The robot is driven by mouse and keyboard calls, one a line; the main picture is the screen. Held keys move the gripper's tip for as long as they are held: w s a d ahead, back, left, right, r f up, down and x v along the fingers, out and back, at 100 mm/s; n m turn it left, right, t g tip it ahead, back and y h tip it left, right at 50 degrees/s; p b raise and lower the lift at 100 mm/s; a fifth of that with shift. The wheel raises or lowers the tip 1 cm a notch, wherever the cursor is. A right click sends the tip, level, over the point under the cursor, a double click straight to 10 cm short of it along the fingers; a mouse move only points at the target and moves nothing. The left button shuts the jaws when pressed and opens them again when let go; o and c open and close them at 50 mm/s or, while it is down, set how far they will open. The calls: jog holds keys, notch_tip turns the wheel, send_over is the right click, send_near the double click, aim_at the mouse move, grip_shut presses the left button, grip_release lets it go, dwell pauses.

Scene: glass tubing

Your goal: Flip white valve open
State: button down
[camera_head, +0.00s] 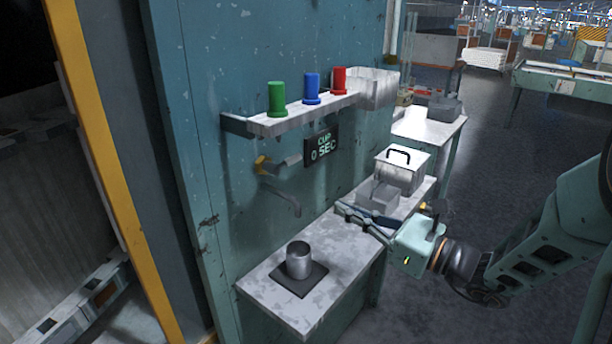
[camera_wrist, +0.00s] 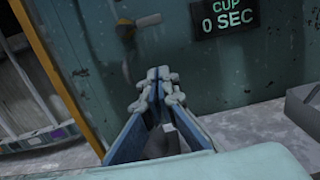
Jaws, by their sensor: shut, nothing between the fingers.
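The valve on the teal wall has a yellow-orange base and a pale grey-white lever (camera_head: 288,161) pointing out to the right; a grey spout (camera_head: 284,197) bends down below it. In the wrist view the lever (camera_wrist: 149,20) shows at the top, up and left of my fingertips, with the spout (camera_wrist: 126,70) beneath it. My gripper (camera_head: 344,209) is to the right of the valve and lower, above the bench, apart from it. In the wrist view my gripper (camera_wrist: 160,76) has its fingertips together, with nothing held.
A metal cup (camera_head: 299,260) stands on a dark pad (camera_head: 314,278) on the bench. A display (camera_head: 321,147) reads "CUP 0 SEC". A grey tray (camera_head: 377,198) and lidded metal box (camera_head: 402,170) sit near my gripper.

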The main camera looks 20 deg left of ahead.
aim_at(284, 162)
jog(key=shift+a, duration=0.1)
jog(key=w+a+r, duration=0.2)
jog(key=a, duration=0.3)
jog(key=w+a+r+p, duration=0.1)
jog(key=w+a+r, duration=0.1)
jog(key=a, duration=0.2)
jog(key=shift+a+r, duration=0.25)
jog(key=shift+a, duration=0.1)
